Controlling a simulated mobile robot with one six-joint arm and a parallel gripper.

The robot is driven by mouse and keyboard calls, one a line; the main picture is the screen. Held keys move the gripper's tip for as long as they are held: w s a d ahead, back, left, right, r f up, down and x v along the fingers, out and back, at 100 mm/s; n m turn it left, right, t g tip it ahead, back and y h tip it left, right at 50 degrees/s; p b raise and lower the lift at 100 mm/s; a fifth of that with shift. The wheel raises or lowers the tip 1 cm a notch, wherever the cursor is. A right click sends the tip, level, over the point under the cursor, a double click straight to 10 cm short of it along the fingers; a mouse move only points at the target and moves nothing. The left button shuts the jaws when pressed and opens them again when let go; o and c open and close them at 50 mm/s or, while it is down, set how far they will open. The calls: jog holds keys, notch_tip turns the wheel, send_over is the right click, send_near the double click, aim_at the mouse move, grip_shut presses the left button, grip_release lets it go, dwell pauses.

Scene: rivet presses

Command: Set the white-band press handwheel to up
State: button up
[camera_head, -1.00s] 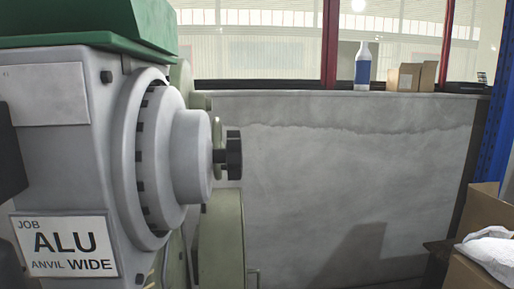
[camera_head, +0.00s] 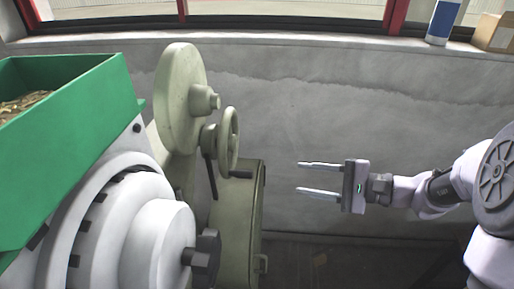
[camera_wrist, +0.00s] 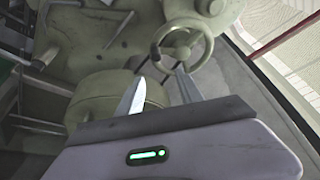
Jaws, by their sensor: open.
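A pale green spoked handwheel (camera_head: 234,140) sticks out from the side of a pale green press (camera_head: 180,105) in the head view. A dark handle shows by its lower rim. In the wrist view the handwheel (camera_wrist: 181,42) is just beyond the fingertips, with its spokes and hub visible. I see no white band on this press in either view. My gripper (camera_head: 299,176) is open and empty, to the right of the handwheel and a little lower, with its fingers pointing left at the press. The gripper (camera_wrist: 160,78) is apart from the wheel.
A grey press with stepped round housing (camera_head: 160,235) and a green bin (camera_head: 65,120) of small brass-coloured parts stands at the left front. A grey wall (camera_head: 370,100) is behind. A bottle (camera_head: 442,22) and a carton (camera_head: 495,32) stand on the sill. Space around my gripper is clear.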

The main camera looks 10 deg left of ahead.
send_near(251, 175)
jog(key=x, duration=1.2)
jog(key=shift+a, duration=0.3)
jog(key=shift+c, duration=0.2)
grip_shut()
dwell(0.4)
